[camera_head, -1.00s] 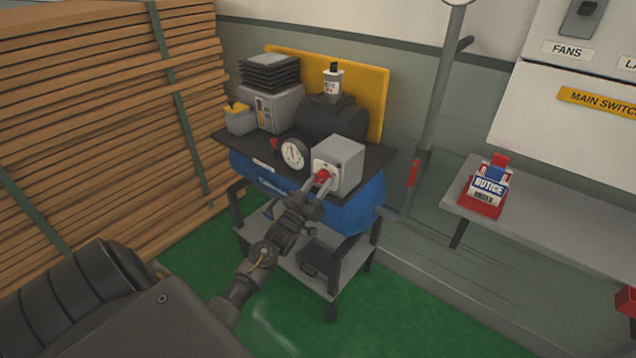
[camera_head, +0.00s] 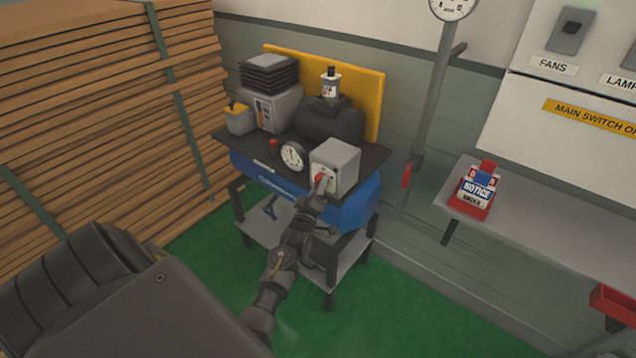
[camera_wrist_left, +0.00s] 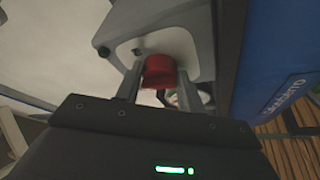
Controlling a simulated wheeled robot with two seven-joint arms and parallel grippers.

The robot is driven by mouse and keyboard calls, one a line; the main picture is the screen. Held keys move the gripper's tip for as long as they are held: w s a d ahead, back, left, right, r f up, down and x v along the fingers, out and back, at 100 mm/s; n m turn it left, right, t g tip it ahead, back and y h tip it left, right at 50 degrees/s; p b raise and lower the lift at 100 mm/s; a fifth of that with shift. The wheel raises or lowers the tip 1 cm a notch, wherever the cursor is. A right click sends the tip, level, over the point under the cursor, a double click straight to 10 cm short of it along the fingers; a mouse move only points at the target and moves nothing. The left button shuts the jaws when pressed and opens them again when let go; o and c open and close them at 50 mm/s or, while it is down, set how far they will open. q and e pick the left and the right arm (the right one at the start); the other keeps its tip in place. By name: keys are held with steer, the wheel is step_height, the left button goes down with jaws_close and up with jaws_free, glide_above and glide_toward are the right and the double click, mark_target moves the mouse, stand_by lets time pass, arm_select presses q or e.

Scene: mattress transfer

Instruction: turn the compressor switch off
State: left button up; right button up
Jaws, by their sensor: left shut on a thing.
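The compressor (camera_head: 270,179) is a blue tank with a dark top plate on a grey stand. Its switch is a red knob (camera_wrist_left: 159,71) on the white face of a grey box (camera_head: 340,157). The knob also shows small in the head view (camera_head: 321,181). My left gripper (camera_wrist_left: 158,85) is shut on the red knob, one finger on each side of it. In the head view my left gripper (camera_head: 319,188) reaches up to the front of the box, and its fingers partly hide the knob. My right gripper is not in view.
A round gauge (camera_head: 292,157) sits left of the box. Stacked timber (camera_head: 90,120) fills the left side. Green floor (camera_head: 400,310) is free in front.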

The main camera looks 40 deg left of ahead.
arm_select(q)
steer(key=shift+r+n+g+p, duration=0.1)
steer(key=shift+n+g+p, duration=0.2)
steer(key=shift+n, duration=0.3)
steer(key=o, duration=1)
steer(key=shift+c, duration=0.2)
steer(key=b+v, duration=0.2)
steer(key=v, duration=0.8)
steer(key=shift+s+d, duration=0.25)
steer(key=shift+s, duration=0.1)
